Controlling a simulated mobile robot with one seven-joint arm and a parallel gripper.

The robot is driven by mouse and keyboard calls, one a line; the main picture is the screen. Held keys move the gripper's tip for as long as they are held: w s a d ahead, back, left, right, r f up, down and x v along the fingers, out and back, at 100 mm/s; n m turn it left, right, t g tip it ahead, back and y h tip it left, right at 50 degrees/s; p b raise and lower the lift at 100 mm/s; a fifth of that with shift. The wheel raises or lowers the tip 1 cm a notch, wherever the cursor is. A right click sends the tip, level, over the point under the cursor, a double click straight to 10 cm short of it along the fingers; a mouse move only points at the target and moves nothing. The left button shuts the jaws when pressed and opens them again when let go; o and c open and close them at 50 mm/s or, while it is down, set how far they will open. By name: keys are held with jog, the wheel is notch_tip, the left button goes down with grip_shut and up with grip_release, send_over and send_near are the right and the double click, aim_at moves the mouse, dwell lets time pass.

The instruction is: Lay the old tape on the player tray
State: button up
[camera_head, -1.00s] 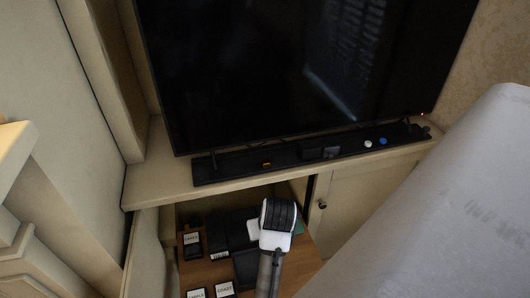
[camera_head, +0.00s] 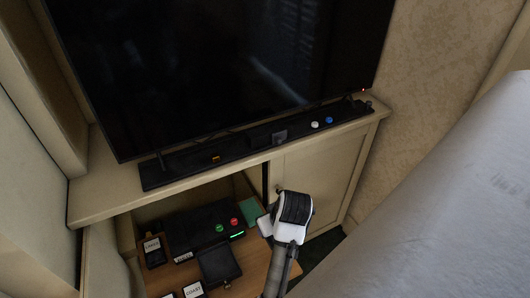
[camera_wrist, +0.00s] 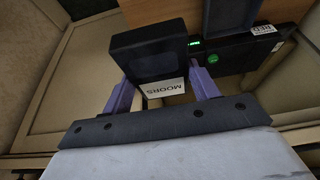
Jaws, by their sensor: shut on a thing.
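My gripper (camera_wrist: 160,84) is shut on a black tape (camera_wrist: 150,48) whose white label reads MOORS. The tape is between its two purple fingers in the wrist view. In the head view my gripper (camera_head: 291,212) is right of the black player (camera_head: 198,226), and its fingertips are hidden. The player has a green button, a red button and a lit green strip. Its dark square tray (camera_head: 218,263) sticks out in front and looks empty. The tray also shows at the top of the wrist view (camera_wrist: 229,16), apart from the held tape.
Labelled tapes stand on the wooden shelf left of the tray, one beside the player (camera_head: 153,251) and another, COAST (camera_head: 193,290), nearer. A green item (camera_head: 250,211) lies behind my gripper. A ledge with a television (camera_head: 220,70) overhangs the shelf. A cabinet door (camera_head: 325,180) is at right.

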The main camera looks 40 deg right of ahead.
notch_tip(320, 180, down, 14)
jog(key=b, duration=1.3)
notch_tip(320, 180, down, 2)
jog(key=shift+b, duration=0.75)
jog(key=shift+f, duration=1.55)
jog(key=shift+f, duration=0.15)
jog(key=o, duration=1)
